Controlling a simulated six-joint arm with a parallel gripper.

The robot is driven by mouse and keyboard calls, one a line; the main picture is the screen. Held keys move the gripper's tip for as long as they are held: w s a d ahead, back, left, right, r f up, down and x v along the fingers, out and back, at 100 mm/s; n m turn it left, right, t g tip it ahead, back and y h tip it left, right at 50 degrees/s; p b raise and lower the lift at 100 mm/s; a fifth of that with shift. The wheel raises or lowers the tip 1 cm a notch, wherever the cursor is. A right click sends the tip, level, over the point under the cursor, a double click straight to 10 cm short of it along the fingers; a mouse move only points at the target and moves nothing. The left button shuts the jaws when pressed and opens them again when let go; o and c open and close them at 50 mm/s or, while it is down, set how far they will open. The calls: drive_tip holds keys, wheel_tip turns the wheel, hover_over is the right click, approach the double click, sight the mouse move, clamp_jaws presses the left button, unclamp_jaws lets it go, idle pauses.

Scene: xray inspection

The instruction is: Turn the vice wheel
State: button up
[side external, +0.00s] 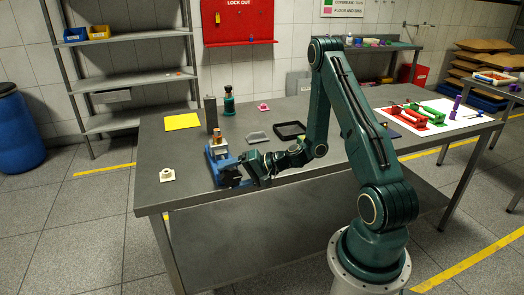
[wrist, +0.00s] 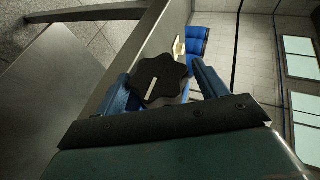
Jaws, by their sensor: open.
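The vice wheel (wrist: 160,78) is a black lobed knob with a pale line on its face, seen in the wrist view. My gripper (wrist: 168,84) is open, with one finger on each side of the wheel. The left finger is partly hidden behind the wheel's edge; a gap shows beside the right finger. I cannot tell whether either finger touches it. In the side view the blue vice (side external: 217,153) stands at the table's front left, with a small orange-brown piece at its top. My gripper (side external: 243,172) is at its front end, where the wheel is hard to make out.
Behind the vice stand a grey block (side external: 210,113) and a green bottle (side external: 229,101). A yellow sheet (side external: 182,121) and a small pale block (side external: 167,174) lie to the left. A black tray (side external: 290,130) lies to the right. The table's front edge (side external: 185,204) is close to my gripper.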

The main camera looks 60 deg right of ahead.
drive_tip(key=shift+a+r+n+g+h, duration=0.15)
drive_tip(key=shift+n+g+h, duration=0.35)
drive_tip(key=shift+g+h, duration=0.95)
drive_tip(key=shift+w+n+g+h, duration=0.15)
drive_tip(key=shift+n+g+h, duration=0.35)
drive_tip(key=shift+g, duration=0.75)
drive_tip(key=shift+w+a+n+g+h, duration=0.1)
drive_tip(key=shift+n+g+h, duration=0.15)
drive_tip(key=shift+g+h, duration=0.9)
drive_tip(key=shift+a+n+g+h, duration=0.1)
drive_tip(key=shift+n+g+h, duration=0.15)
drive_tip(key=shift+g+h, duration=0.85)
drive_tip(key=shift+r, duration=0.3)
drive_tip(key=v, duration=1.3)
drive_tip(key=s+a+r+n+t+y, duration=0.1)
drive_tip(key=s+a+r+n, duration=0.2)
drive_tip(key=s+r, duration=0.2)
drive_tip(key=s+a+r+n+t+y, duration=0.1)
drive_tip(key=s+a+r+n+y, duration=0.1)
drive_tip(key=s+r, duration=0.3)
drive_tip(key=shift+s+a+r+n, duration=0.2)
drive_tip(key=shift+s+a+n, duration=0.55)
drive_tip(key=shift+s, duration=1.55)
drive_tip(key=shift+a, duration=0.1)
drive_tip(key=shift+w+m, duration=0.1)
drive_tip(key=shift+m, duration=0.15)
